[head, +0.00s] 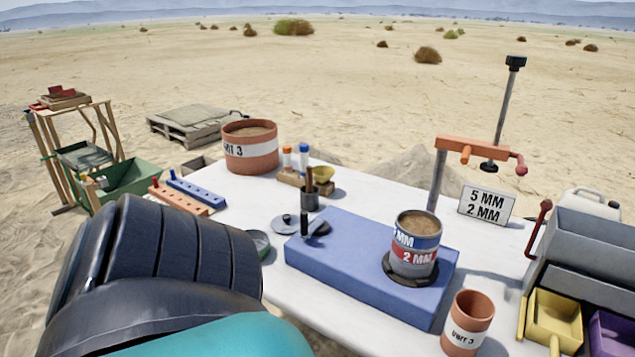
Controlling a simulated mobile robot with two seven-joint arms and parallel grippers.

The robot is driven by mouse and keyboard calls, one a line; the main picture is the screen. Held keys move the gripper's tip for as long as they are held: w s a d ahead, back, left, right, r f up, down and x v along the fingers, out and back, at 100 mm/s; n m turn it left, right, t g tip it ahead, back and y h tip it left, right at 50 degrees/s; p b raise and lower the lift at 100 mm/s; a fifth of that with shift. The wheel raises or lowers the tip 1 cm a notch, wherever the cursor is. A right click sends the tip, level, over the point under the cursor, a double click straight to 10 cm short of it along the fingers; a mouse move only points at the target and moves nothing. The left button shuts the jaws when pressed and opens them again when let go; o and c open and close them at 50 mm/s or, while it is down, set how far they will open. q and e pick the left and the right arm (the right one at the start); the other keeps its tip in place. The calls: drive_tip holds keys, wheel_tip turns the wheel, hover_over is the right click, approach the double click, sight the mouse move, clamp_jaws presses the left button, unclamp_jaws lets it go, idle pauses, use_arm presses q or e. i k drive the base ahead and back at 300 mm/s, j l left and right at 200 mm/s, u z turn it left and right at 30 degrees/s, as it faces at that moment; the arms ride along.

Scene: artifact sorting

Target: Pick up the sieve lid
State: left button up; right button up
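A round grey lid (285,225) with a small knob on top lies flat on the white table, just left of the blue block; I take it to be the sieve lid. The sieve stack (414,243), with "5 MM" and "2 MM" bands, stands upright on a dark round base on the blue block. It is filled with brown soil and has no lid on it. My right arm and gripper are not in view.
A dark-handled tool (304,222) and a dark cup (310,199) stand close to the lid. A greenish dish (261,243) is partly hidden by my arm. A clay cup (467,322) and yellow scoop (552,322) are right. An orange press (480,150) rises behind the sieves.

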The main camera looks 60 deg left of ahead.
sight(284, 224)
drive_tip(key=u, duration=2.3)
